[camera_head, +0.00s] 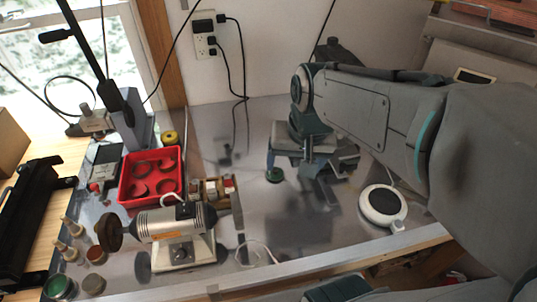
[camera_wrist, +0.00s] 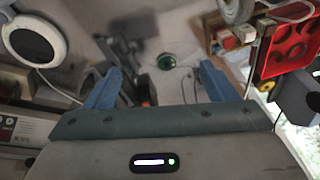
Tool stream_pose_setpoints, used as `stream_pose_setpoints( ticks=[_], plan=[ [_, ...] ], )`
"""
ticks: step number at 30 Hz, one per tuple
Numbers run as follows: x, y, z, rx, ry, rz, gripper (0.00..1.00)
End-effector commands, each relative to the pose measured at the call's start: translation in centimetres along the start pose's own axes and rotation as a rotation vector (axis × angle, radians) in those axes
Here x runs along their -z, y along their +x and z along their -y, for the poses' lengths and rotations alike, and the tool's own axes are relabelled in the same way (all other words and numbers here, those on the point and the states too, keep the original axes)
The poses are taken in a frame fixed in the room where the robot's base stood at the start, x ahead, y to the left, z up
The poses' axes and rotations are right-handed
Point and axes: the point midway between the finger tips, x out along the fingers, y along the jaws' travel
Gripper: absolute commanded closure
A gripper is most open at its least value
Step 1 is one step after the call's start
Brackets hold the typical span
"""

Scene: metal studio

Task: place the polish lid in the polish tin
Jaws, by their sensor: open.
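A small dark green round piece (camera_head: 275,175), which looks like the polish lid, lies on the grey metal bench top. It also shows in the wrist view (camera_wrist: 166,62), ahead of and between my two blue-grey fingers. My gripper (camera_head: 297,172) is open and empty above the bench, just right of the green piece and apart from it. It also shows in the wrist view (camera_wrist: 160,86). A round green-rimmed tin (camera_head: 60,286), perhaps the polish tin, stands at the front left corner. A greyish round tin (camera_head: 93,284) is beside it. I cannot tell their contents.
A bench grinder (camera_head: 180,238) stands front centre-left, with a red tray (camera_head: 152,175) behind it. A small wooden box (camera_head: 213,190) stands between grinder and lid. A white round device (camera_head: 382,207) lies right. Bottles (camera_head: 72,228) stand near the tins. Bench around the lid is mostly clear.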

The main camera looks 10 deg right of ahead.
Motion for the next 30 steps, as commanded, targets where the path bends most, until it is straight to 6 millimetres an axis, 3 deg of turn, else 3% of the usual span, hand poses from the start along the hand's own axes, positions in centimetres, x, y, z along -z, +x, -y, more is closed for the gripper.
stream_pose_setpoints(
  ticks=[9, 15, 22, 30],
  plan=[
    [8.8, 4.7, 1.8, -0.058, 0.398, 0.135, 0.21],
    [12.5, 7.9, 2.5, -0.127, 0.580, 0.164, 0.21],
    [14.0, 9.7, 2.8, -0.166, 0.666, 0.169, 0.21],
    [13.0, 14.2, 2.3, -0.171, 0.672, 0.173, 0.21]
  ],
)
